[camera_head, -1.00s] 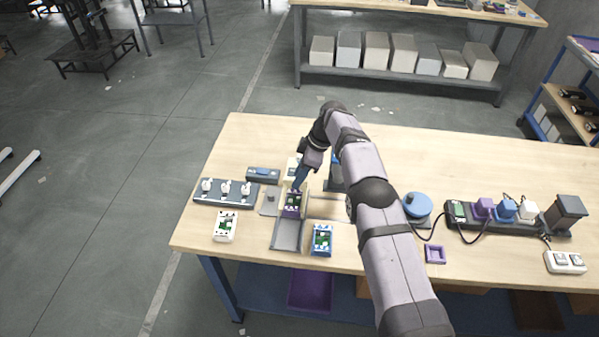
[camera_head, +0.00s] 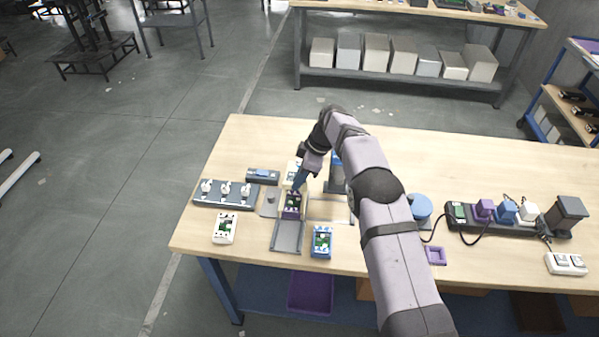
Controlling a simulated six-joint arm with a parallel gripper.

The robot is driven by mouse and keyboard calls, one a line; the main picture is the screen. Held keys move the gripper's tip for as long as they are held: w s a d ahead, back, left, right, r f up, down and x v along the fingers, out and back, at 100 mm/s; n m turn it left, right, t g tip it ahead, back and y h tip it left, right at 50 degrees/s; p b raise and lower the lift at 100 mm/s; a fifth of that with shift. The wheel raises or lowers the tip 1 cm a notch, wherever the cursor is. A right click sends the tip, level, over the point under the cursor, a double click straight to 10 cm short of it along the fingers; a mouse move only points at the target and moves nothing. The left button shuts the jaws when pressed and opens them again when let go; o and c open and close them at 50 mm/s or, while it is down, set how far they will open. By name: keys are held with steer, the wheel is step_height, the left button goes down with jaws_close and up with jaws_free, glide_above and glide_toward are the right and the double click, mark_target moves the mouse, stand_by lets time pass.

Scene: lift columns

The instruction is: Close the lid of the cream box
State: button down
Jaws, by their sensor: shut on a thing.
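A cream part (camera_head: 291,172) shows just behind the fingers. My gripper and the wrist partly hide it, so I cannot tell whether it is the cream box's lid or body. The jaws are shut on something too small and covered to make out. A separate off-white case with a green board (camera_head: 226,228) lies at the front left, its board exposed.
A grey tray (camera_head: 288,237) lies in front of the purple case, with a blue case (camera_head: 321,242) to its right. A dark rack with white knobs (camera_head: 226,194) is on the left. A power strip (camera_head: 500,219) and cables lie on the right.

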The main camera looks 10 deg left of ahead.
steer(key=shift+s+f+b, duration=0.15)
steer(key=shift+s+b, duration=1.25)
steer(key=shift+s, duration=2.65)
steer(key=c, duration=1.8)
jaws_free()
step_height(320, 180, up, 6)
steer(key=p, duration=0.3)
steer(key=shift+w, duration=0.15)
steer(key=s+d+r+m+h, duration=0.2)
steer(key=s+d+m+h, duration=0.2)
steer(key=s+d+m, duration=1.4)
steer(key=s+d, duration=0.6)
steer(key=s, duration=0.3)
steer(key=shift+d, duration=0.2)
